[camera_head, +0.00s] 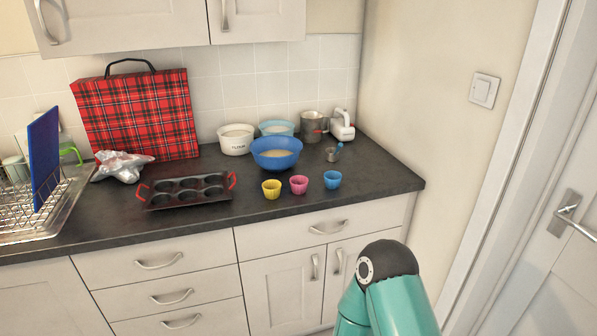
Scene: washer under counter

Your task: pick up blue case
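The blue case (332,180) is a small ribbed cupcake case on the dark worktop (380,180). It stands upright near the front edge, at the right end of a row with a pink case (299,185) and a yellow case (271,189). Part of one of my teal arms shows at the bottom right, in front of the cupboards, but no gripper is visible.
Behind the cases stands a blue bowl (276,153). A small metal cup (332,154) stands behind the blue case. A muffin tin (187,191) with red handles lies to the left. The worktop right of the blue case is clear up to the wall.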

